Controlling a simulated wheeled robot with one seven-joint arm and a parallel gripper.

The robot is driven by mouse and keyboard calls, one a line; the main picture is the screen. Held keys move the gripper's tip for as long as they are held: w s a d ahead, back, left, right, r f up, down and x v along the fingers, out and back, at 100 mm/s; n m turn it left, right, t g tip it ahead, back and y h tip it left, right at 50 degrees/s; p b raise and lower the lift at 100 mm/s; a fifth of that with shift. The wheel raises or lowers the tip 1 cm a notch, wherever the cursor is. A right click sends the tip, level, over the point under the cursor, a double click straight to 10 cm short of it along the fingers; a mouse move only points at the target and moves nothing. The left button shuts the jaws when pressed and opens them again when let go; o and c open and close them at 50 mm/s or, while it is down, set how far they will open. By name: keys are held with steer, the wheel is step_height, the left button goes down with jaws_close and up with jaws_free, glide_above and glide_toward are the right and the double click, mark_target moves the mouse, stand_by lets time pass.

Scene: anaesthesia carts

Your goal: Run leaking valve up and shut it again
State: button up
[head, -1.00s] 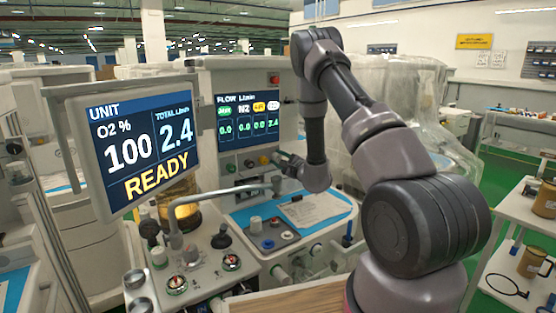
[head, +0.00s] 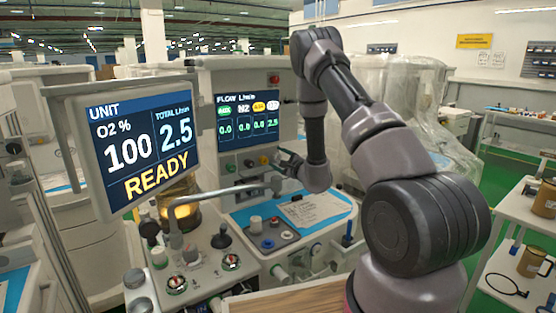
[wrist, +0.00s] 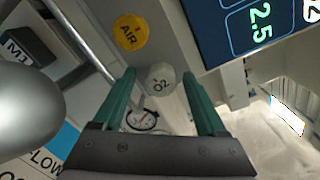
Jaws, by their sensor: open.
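The white O2 knob (wrist: 161,80) shows in the wrist view between the teal fingertips of my gripper (wrist: 159,73). My gripper is open, with a small gap showing on each side of the knob. In the head view my gripper (head: 286,164) is at the right end of the knob row, under the flow display (head: 246,118), and hides the O2 knob. The flow display reads 0.0 in three columns and 2.5 in the rightmost. The unit screen (head: 143,148) reads O2 100, total 2.5 and READY.
The yellow AIR knob (wrist: 131,32) is beside the O2 knob. A small round gauge (wrist: 142,119) lies behind the fingers. A plastic-covered machine (head: 415,110) stands to the right.

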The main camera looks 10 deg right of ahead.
steer(key=v, duration=1)
steer(key=shift+s, duration=0.25)
steer(key=shift+d+r, duration=0.1)
steer(key=s+a+r+n+g+y, duration=0.35)
steer(key=a+r+y, duration=0.35)
steer(key=a+r, duration=0.3)
steer(key=s+a+r+n+g+y, duration=0.2)
steer(key=s+a+r+n+g, duration=0.55)
steer(key=s+r+g, duration=0.45)
steer(key=s+d+r+n+t+h, duration=0.1)
steer(key=s+d+n+h, duration=0.25)
steer(key=s, duration=0.35)
steer(key=s+d+r+n+h, duration=0.1)
steer(key=s+d+n+h, duration=0.1)
steer(key=s+d+h, duration=0.45)
steer(key=s+d+r+t+h, duration=0.2)
steer(key=d+r+t+h, duration=0.1)
steer(key=d+r+t, duration=0.1)
steer(key=shift+s+r+t, duration=0.25)
steer(key=shift+t, duration=0.1)
